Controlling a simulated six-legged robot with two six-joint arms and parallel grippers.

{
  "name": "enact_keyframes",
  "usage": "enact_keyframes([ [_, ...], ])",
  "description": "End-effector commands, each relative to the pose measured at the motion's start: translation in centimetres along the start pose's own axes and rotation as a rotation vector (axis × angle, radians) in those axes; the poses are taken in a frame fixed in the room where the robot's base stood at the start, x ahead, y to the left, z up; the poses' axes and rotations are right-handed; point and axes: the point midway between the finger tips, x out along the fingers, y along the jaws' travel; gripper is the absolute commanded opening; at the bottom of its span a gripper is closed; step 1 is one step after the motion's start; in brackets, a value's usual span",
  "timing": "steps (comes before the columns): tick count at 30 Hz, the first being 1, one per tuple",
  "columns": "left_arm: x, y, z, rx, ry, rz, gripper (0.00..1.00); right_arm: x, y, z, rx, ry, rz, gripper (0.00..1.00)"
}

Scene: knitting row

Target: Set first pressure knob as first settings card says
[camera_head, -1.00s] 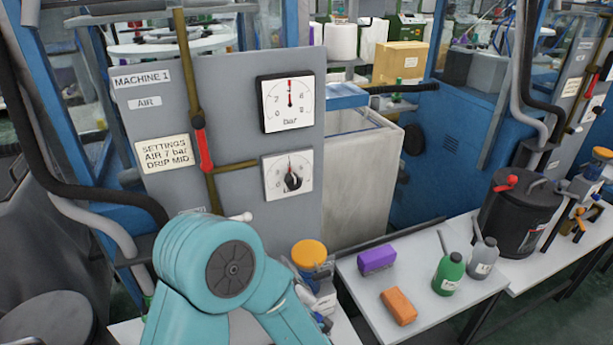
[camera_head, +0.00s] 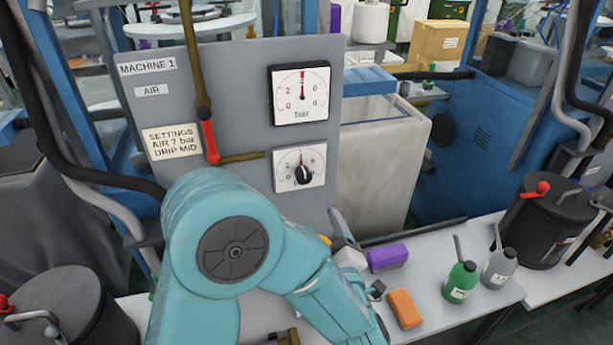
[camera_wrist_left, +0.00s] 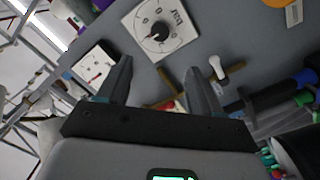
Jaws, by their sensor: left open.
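The settings card (camera_head: 173,142) on the MACHINE 1 panel reads AIR 7 bar, DRIP MID. The pressure knob (camera_head: 302,174) is black, on a white square dial below the gauge; its mark points roughly straight up. The bar gauge (camera_head: 301,94) has a red needle near straight up, around mid-scale. My left gripper (camera_wrist_left: 160,68) is open and empty in the left wrist view, its fingers spread below the knob dial (camera_wrist_left: 160,30) and apart from it. In the head view my teal left arm largely hides the gripper. My right gripper is not in view.
A red valve handle (camera_head: 209,141) sits on a brass pipe left of the knob. A purple block (camera_head: 388,257), an orange block (camera_head: 404,309), and green (camera_head: 460,283) and grey bottles (camera_head: 498,268) stand on the bench at right. A black drum (camera_head: 65,312) is at lower left.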

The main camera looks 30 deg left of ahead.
Motion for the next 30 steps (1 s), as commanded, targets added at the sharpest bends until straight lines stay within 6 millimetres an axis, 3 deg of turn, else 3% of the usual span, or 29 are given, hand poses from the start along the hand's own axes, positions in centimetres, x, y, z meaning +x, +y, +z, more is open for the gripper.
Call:
enact_keyframes([
  [18,13.5,0.2,-0.1,0.001,0.003,-0.003,0.65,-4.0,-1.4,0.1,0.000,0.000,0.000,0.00],
  [24,15.7,0.2,0.2,0.001,0.001,-0.001,0.65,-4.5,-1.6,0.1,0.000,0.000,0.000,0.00],
  [30,16.2,0.2,0.3,0.002,0.000,0.000,0.65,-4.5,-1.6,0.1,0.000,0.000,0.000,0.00],
])
